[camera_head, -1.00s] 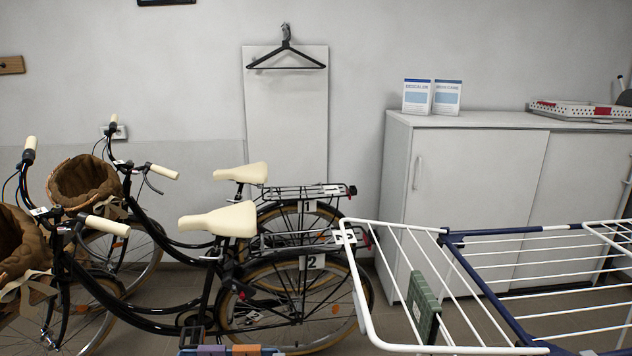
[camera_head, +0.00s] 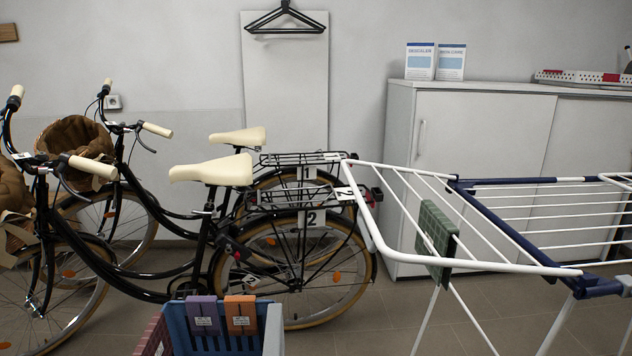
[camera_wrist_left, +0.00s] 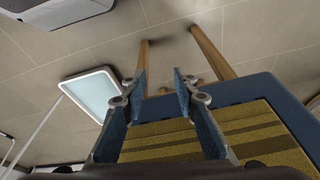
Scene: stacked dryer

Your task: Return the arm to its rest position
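My left gripper (camera_wrist_left: 160,82) shows in the left wrist view. Its two blue fingers are apart with nothing between them. Below it in that picture is a blue-edged surface (camera_wrist_left: 235,92) with an olive and yellow striped cloth (camera_wrist_left: 250,133) and wooden legs (camera_wrist_left: 212,52); I cannot tell whether the fingers touch it. Neither gripper and neither arm shows in the head view. My right gripper is in no view.
A white and blue drying rack (camera_head: 560,268) with a green cloth (camera_head: 436,240) stands at right. A blue crate (camera_head: 273,330) with small boxes is at the bottom. Two bicycles (camera_head: 225,172) stand at left, a grey cabinet (camera_head: 480,135) behind. A white-rimmed panel (camera_wrist_left: 92,90) shows in the wrist view.

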